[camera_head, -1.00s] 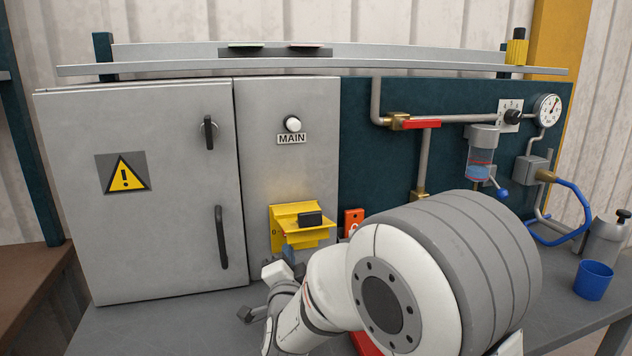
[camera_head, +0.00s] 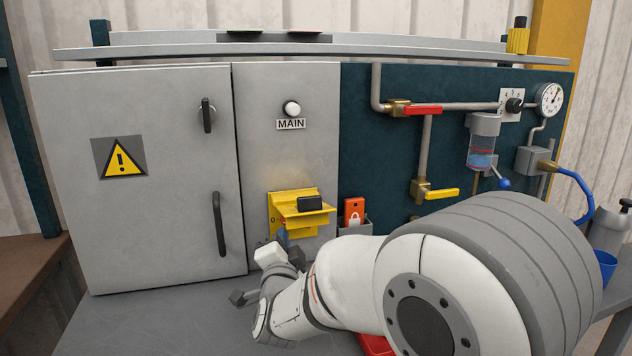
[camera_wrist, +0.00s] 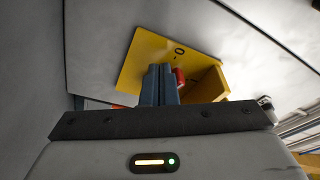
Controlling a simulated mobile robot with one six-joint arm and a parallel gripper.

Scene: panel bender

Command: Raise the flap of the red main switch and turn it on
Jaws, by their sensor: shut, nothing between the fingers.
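The main switch has a yellow plate (camera_head: 274,206) low on the grey cabinet, marked 0. Its yellow flap (camera_head: 318,218) juts outward from the plate, with a black block (camera_head: 310,203) on it. In the wrist view the yellow plate (camera_wrist: 140,62) and flap (camera_wrist: 207,88) show, and a bit of the red switch (camera_wrist: 180,74) shows just right of my fingers. My gripper (camera_head: 283,237) is just below the flap. In the wrist view my gripper (camera_wrist: 160,72) is shut and empty, its fingers in front of the plate; contact with flap or switch cannot be told.
A red padlock tag (camera_head: 354,211) sits in a grey holder right of the switch. A black door handle (camera_head: 219,224) is to the left. A lamp (camera_head: 291,108) above is labelled MAIN. Pipes and valves (camera_head: 424,110) fill the teal panel at right.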

